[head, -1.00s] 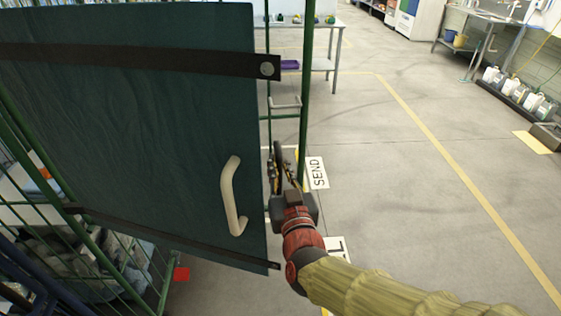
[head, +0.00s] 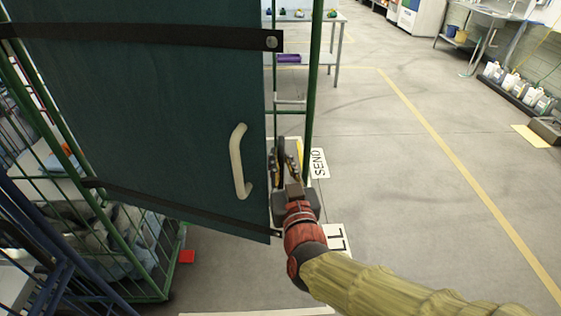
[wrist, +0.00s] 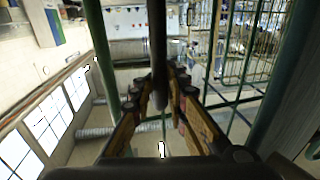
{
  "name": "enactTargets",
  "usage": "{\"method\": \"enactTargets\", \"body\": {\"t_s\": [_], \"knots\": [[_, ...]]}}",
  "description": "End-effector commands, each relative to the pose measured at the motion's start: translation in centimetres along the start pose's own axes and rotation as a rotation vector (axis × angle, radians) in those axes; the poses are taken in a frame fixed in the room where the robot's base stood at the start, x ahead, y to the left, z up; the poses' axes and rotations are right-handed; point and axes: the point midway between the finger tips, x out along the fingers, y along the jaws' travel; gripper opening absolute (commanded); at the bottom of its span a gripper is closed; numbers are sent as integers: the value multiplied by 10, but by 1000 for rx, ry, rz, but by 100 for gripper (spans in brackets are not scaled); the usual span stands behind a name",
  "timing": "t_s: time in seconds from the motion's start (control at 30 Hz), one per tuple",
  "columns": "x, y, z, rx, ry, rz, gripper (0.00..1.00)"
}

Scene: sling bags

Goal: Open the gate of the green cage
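A large dark green panel (head: 150,90) with black straps and a beige handle (head: 241,160) fills the left of the head view. A green upright post (head: 311,85) with a short rung stands just right of it and appears to belong to the cage's gate frame. My gripper (head: 285,158) is low between the panel's right edge and this post. A dark upright bar (wrist: 158,45) lies between its two fingers in the wrist view. Whether the fingers press on the bar cannot be made out. Green posts (wrist: 103,60) stand to both sides of the bar.
Green cage mesh (head: 125,225) with grey bundles inside is at lower left, beside dark blue bars (head: 45,245). A red tag (head: 186,257) is near the cage foot. A metal table (head: 325,60) stands behind. The floor (head: 410,190) on the right is clear.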

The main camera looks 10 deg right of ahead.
Motion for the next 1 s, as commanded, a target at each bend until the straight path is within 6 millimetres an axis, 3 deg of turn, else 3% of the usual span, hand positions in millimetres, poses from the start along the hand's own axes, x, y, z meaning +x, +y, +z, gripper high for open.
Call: {"method": "enactTargets", "body": {"t_s": [0.23,0.6,0.77,1.0], "knots": [[0,0,2,-1,-5,0,30],[-5,0,3,0,-6,-1,30],[-27,-1,2,1,-4,-3,30],[-77,-2,1,2,-2,-6,30]]}}
